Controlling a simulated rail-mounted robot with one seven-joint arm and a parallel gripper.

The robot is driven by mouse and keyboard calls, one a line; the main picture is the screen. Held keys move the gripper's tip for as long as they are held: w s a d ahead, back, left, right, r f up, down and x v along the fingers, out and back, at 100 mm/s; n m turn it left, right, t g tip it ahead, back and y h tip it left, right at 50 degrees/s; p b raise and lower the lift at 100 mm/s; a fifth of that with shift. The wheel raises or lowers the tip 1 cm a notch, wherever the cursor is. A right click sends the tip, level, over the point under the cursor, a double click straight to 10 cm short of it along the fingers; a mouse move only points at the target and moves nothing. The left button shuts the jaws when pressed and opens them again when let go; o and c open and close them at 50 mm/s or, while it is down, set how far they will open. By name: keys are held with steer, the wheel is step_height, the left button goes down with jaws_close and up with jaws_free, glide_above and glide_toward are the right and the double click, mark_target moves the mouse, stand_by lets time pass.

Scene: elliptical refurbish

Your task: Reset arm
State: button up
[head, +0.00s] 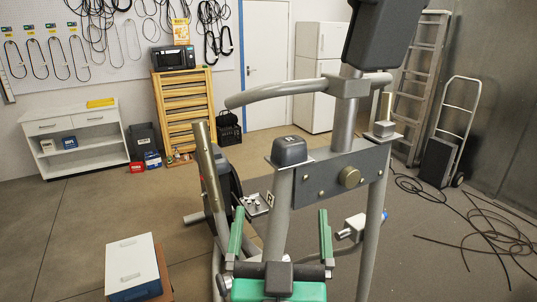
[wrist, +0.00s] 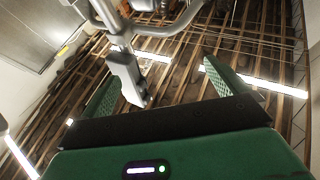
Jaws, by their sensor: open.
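My gripper (head: 281,212) is at the bottom middle of the head view, with its two green fingers pointing up and spread wide apart. It is open, with nothing clasped between the fingers. In the wrist view my gripper (wrist: 160,72) faces up toward the ceiling. The elliptical machine (head: 340,178) stands just beyond it, with a grey crossbar, uprights, a curved handlebar and a dark console at the top. Part of the elliptical (wrist: 125,70) shows between the fingers in the wrist view; its distance from them is hard to tell.
A white shelf unit (head: 76,141), wooden rack (head: 183,105) and white fridge (head: 318,75) line the back. A hand truck (head: 447,135), ladder (head: 417,85) and loose cables (head: 480,220) are at right. Left floor is mostly clear.

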steer(key=s+a+r+t+y, duration=0.2)
steer(key=s+r, duration=1.1)
steer(key=s, duration=0.1)
step_height(320, 180, up, 23)
steer(key=p, duration=2.2)
steer(key=shift+w+n+p, duration=0.2)
steer(key=shift+n+p, duration=0.15)
steer(key=shift+n, duration=0.05)
